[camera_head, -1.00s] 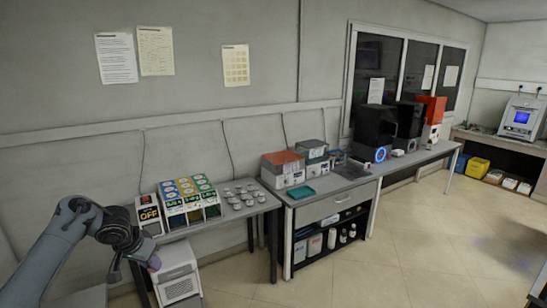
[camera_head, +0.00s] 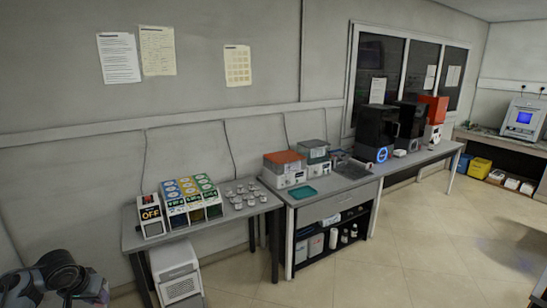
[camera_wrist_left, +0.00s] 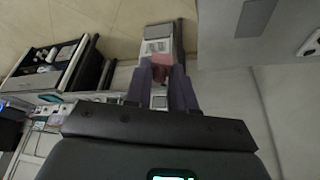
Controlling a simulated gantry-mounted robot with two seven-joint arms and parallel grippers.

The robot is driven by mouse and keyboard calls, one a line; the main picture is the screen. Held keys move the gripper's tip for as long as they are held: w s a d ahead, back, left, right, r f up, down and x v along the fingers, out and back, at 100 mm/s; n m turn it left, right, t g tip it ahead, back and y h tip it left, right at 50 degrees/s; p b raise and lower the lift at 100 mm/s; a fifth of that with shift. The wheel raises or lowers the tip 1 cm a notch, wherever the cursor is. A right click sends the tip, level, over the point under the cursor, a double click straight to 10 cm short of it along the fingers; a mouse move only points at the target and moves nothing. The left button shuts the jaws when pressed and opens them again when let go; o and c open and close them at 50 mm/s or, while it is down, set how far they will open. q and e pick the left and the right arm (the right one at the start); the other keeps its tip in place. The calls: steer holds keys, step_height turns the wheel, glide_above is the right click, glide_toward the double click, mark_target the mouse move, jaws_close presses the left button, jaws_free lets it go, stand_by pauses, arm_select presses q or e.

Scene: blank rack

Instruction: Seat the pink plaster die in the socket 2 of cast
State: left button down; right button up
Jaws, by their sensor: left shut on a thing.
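In the left wrist view the pink plaster die (camera_wrist_left: 161,75) sits between the two dark fingers of my left gripper (camera_wrist_left: 161,72), which is shut on it. In the head view my left gripper (camera_head: 98,292) is low at the left, in front of and below the left table; I cannot make out the die there. I cannot pick out the cast or its socket 2 in either view. My right gripper is in neither view.
The left table (camera_head: 185,232) bears a box marked OFF (camera_head: 151,214), a block of coloured cartons (camera_head: 190,205) and several small metallic pieces (camera_head: 243,194). A white cabinet (camera_head: 178,272) stands below. The middle bench (camera_head: 330,187) bears a red-topped box (camera_head: 284,168). The floor at right is open.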

arm_select(q)
steer(key=s+a+n, duration=0.1)
steer(key=s+a, duration=0.4)
steer(key=s, duration=0.1)
steer(key=d+f+m, duration=0.1)
steer(key=d+f, duration=0.2)
steer(key=d, duration=0.7)
steer(key=d+f+m, duration=0.1)
steer(key=d+f, duration=0.2)
steer(key=d, duration=0.6)
steer(key=s+d+f, duration=0.1)
steer(key=s+d, duration=0.3)
steer(key=d, duration=0.3)
steer(key=s+d+f, duration=0.1)
steer(key=s+d, duration=0.2)
steer(key=d, duration=0.5)
steer(key=s+a+p+v, duration=0.1)
steer(key=p+v, duration=1.9)
steer(key=p, duration=0.1)
steer(key=shift+s+h+p, duration=0.3)
steer(key=shift+s+p, duration=0.05)
steer(key=shift+p, duration=0.05)
